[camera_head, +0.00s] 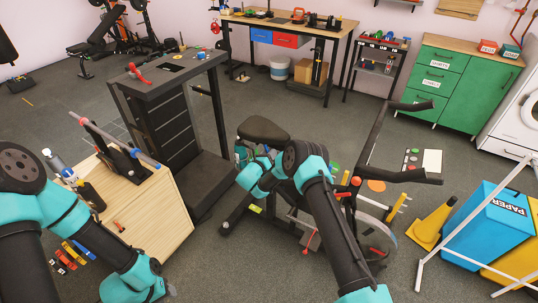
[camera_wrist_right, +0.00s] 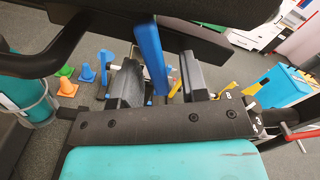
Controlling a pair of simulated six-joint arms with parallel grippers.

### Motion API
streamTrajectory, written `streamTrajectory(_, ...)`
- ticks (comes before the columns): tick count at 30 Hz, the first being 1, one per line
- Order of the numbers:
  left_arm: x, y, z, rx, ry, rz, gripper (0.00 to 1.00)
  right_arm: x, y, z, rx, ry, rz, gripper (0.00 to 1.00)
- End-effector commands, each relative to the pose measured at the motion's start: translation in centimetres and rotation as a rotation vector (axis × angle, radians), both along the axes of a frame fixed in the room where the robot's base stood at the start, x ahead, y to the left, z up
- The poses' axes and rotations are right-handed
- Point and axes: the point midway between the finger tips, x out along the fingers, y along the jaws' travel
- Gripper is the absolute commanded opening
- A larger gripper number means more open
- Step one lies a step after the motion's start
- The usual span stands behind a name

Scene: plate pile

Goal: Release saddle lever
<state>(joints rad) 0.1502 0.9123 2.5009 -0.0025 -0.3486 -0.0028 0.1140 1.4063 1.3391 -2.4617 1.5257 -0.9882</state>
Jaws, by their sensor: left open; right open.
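The exercise bike's black saddle (camera_head: 263,130) stands in the middle of the head view. Its dark underside (camera_wrist_right: 215,12) crosses the top of the right wrist view. A blue upright bar (camera_wrist_right: 150,55) hangs below the saddle; I cannot tell for sure whether it is the saddle lever. My right gripper (camera_wrist_right: 159,62) is open under the saddle, its two dark fingers apart with the blue bar in front of the gap. I cannot tell whether they touch it. In the head view my right arm hides much of this area. My left gripper is outside the views.
The bike's black handlebars (camera_head: 405,176) rise right of my right arm. A grey cabinet (camera_head: 165,95) and a wooden box (camera_head: 160,215) stand to the left. Small cones (camera_wrist_right: 67,85) lie on the floor.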

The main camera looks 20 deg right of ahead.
Motion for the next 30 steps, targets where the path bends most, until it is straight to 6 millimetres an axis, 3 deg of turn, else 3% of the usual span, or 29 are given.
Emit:
streamTrajectory(7, 0.00, 0.00, 0.00, 0.000, 0.000, 0.000, 0.40, 0.01, -0.02, 0.00, 0.000, 0.000, 0.000, 0.39)
streamTrajectory(19, 0.00, 0.00, 0.00, 0.000, 0.000, 0.000, 0.40, 0.00, -0.01, 0.01, 0.000, 0.000, 0.000, 0.00)
streamTrajectory(30, 0.00, 0.00, 0.00, 0.000, 0.000, 0.000, 0.40, -0.17, -0.22, 0.23, -0.042, 0.048, -0.001, 0.00)
